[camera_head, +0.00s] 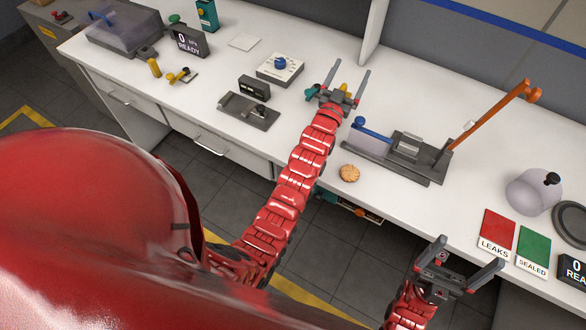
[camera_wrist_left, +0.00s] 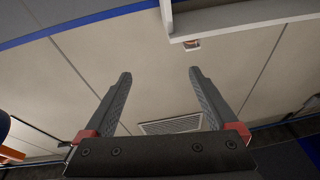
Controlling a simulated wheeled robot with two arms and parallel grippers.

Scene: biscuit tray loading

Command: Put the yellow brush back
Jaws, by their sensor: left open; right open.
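My left gripper (camera_head: 350,69) is open over the back of the white bench, its fingers pointing up and away. It is empty in the left wrist view (camera_wrist_left: 159,72), with only wall or ceiling panels beyond it. A yellow piece (camera_head: 345,88) shows partly behind this gripper, beside a teal piece (camera_head: 312,92); I cannot tell whether either is a brush. A small upright yellow object (camera_head: 154,67) stands at the bench's left, also too small to identify as the brush. My right gripper (camera_head: 470,252) is open and empty near the bench's front edge.
A grey fixture (camera_head: 392,158) with an orange lever (camera_head: 488,115) stands right of my left arm. A biscuit (camera_head: 349,173) lies near the front edge. A dial box (camera_head: 280,68) and a dark plate (camera_head: 248,112) are left. Red (camera_head: 496,228) and green (camera_head: 533,246) mats lie right.

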